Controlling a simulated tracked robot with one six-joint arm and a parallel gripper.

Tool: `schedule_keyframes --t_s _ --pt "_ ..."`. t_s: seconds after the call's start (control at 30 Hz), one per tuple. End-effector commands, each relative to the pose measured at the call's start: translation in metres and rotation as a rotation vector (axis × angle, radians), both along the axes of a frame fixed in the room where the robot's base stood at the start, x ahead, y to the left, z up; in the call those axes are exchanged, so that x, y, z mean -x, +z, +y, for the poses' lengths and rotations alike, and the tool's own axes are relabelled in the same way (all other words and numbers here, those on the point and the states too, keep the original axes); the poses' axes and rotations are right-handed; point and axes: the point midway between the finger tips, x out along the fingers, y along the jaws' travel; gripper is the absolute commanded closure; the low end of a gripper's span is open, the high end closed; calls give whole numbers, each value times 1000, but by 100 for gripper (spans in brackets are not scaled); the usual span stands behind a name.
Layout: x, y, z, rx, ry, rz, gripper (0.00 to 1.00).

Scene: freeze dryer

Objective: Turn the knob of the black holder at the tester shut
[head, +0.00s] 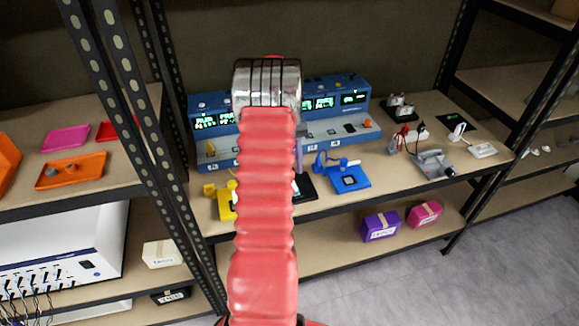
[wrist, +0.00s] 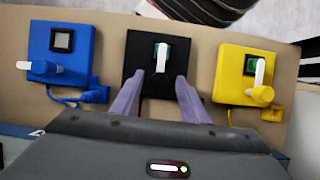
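The black holder (wrist: 147,51) is in the middle of the wrist view, with a white knob (wrist: 161,57) standing lengthwise over a small green-edged window. In the head view only part of the black holder (head: 306,189) shows beside my arm. My gripper (wrist: 160,76) is open and empty in the wrist view. Its two grey-purple fingers are spread over the near part of the black holder, one to each side of the knob's line. I cannot tell its height above the holder. The blue tester (head: 338,128) with green displays stands behind, partly hidden by my arm.
A blue holder (head: 350,180) is to the right and a yellow holder (head: 227,204) to the left; their sides swap in the wrist view. Plugs and a grey device (head: 432,162) lie further right. Black shelf posts (head: 128,110) stand left. Purple and magenta boxes (head: 380,226) sit below.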

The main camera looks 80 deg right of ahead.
Motion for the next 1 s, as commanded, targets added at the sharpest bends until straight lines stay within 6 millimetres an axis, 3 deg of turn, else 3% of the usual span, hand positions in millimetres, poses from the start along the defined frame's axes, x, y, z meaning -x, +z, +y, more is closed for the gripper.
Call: schedule_keyframes --t_s 0.27,0.43,1.0 --pt "0 2 -1 1 0 0 59" --pt "-3 13 -5 1 0 0 59" --pt "-21 97 -36 3 2 0 59"
